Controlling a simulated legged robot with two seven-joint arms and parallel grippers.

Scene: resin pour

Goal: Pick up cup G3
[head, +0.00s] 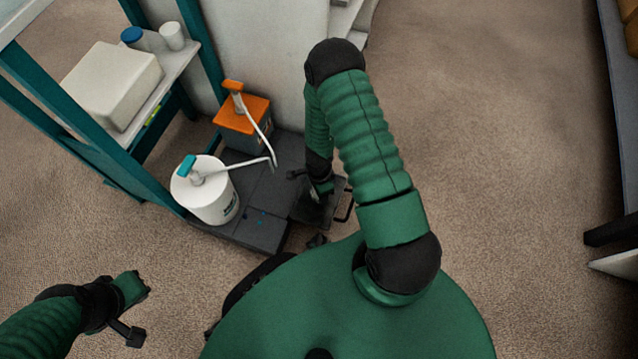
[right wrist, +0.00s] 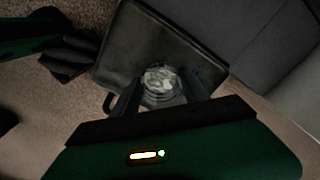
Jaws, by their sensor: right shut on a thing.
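A clear round cup (right wrist: 162,85) with pale, cloudy contents or reflections shows in the right wrist view. It is between the two fingers of my right gripper (right wrist: 160,98), which is shut on it. The cup is over a dark square tray (right wrist: 135,42); I cannot tell whether it touches the tray. No label on the cup is readable, so I cannot confirm that it is G3. In the head view my right gripper (head: 318,192) is low beside the dark platform, and my arm hides the cup. My left gripper (head: 137,311) is open and empty above the carpet.
A white pump container (head: 208,200) and an orange-lidded pump container (head: 242,125) stand on the dark platform (head: 262,228), their spouts reaching toward the right gripper. A teal-framed shelf (head: 185,62) holds a white box (head: 112,85).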

